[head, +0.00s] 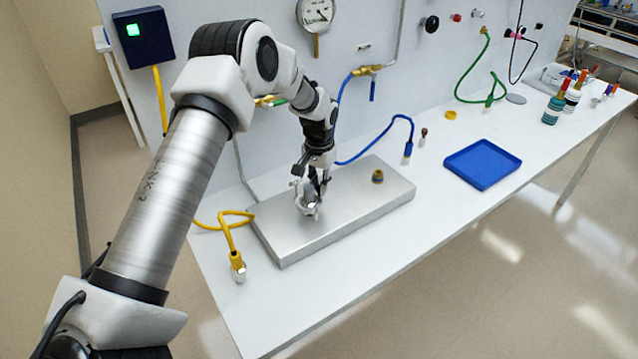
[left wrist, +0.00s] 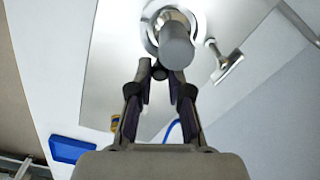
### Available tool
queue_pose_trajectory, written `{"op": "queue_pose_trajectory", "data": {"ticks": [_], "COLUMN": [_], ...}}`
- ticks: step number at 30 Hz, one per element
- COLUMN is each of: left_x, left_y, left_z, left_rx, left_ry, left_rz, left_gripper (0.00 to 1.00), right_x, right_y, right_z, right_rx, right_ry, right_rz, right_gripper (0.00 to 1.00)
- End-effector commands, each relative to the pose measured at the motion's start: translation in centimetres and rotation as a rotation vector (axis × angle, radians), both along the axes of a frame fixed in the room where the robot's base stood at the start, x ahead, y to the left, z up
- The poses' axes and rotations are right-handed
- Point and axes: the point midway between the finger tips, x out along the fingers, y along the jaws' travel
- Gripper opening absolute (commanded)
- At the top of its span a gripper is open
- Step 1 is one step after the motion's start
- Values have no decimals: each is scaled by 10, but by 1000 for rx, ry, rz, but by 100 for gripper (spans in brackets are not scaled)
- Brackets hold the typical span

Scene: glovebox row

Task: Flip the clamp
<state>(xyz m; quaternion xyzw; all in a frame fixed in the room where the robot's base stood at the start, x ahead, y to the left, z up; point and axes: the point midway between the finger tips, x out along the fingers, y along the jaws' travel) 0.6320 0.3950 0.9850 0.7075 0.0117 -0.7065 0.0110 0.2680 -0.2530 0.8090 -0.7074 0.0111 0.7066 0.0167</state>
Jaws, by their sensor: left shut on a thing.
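The clamp (head: 308,207) is a small silver ring-shaped piece at the left-middle of the metal plate (head: 352,222). In the left wrist view the clamp (left wrist: 151,38) shows as a bright ring around a grey cylinder, with a T-shaped screw (left wrist: 228,66) out to its right. My left gripper (head: 315,190) points down at it from above. In the left wrist view its fingertips (left wrist: 160,75) close in at the near side of the ring, shut on the clamp. The fingers and the grey cylinder hide the exact contact. My right gripper is not in view.
A small brass-coloured fitting (head: 377,177) stands on the plate to the right. A blue tray (head: 482,164) lies farther right. The front right of the bench is clear.

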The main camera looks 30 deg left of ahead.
Motion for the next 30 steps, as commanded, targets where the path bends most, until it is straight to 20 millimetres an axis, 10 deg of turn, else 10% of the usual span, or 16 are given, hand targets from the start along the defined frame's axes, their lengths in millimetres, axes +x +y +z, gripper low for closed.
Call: {"op": "queue_pose_trajectory", "data": {"ticks": [30], "left_x": [0], "left_y": [-37], "left_z": [-2], "left_rx": [0], "left_ry": [3], "left_rz": [-755], "left_gripper": [0], "right_x": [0], "right_y": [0], "right_z": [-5], "right_rx": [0], "right_ry": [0], "right_rz": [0], "right_gripper": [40]}}
